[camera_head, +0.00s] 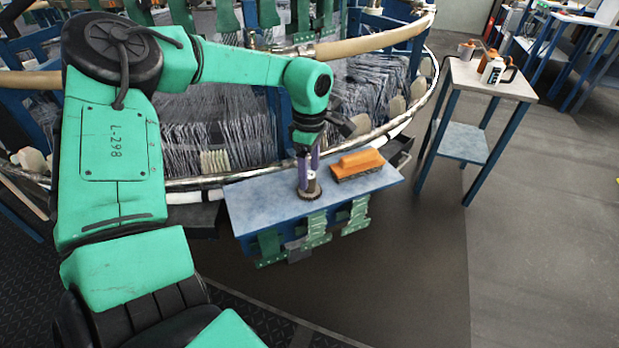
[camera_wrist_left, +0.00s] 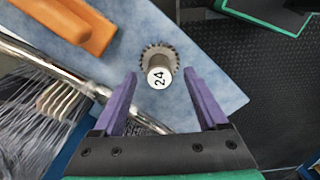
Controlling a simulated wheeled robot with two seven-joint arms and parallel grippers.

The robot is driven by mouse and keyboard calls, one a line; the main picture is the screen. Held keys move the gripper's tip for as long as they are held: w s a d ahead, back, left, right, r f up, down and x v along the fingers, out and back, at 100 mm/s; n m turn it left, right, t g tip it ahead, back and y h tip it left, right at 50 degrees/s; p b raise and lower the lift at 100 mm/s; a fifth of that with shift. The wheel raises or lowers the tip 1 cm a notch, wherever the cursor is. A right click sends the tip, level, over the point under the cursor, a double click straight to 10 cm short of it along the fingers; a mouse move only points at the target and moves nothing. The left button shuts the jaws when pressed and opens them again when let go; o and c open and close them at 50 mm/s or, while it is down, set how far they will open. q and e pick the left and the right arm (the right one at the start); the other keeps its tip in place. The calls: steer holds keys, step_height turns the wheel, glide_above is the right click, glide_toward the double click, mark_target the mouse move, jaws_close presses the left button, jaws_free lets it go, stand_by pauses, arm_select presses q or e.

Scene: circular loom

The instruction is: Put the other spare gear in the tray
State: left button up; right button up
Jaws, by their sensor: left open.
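A spare gear (camera_head: 310,191) stands on the blue-grey shelf top (camera_head: 262,205): a dark toothed disc with a pale hub. In the left wrist view the gear (camera_wrist_left: 160,64) shows its hub end marked 24. My left gripper (camera_head: 308,172) is open above the gear, its purple fingers pointing down at it. In the left wrist view the gripper (camera_wrist_left: 159,74) has one finger to each side of the hub, with gaps between; whether the tips reach down beside it I cannot tell. I cannot make out a tray with certainty. My right gripper is not in view.
An orange brush (camera_head: 358,165) lies close to the gear on the shelf top. The circular loom's rim (camera_head: 240,177) runs just behind. A side table (camera_head: 490,78) with bottles (camera_head: 492,69) stands at the right.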

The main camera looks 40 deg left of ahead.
mark_target(314, 191)
arm_select(q)
step_height(314, 191, down, 3)
steer(key=shift+r, duration=0.3)
jaws_close()
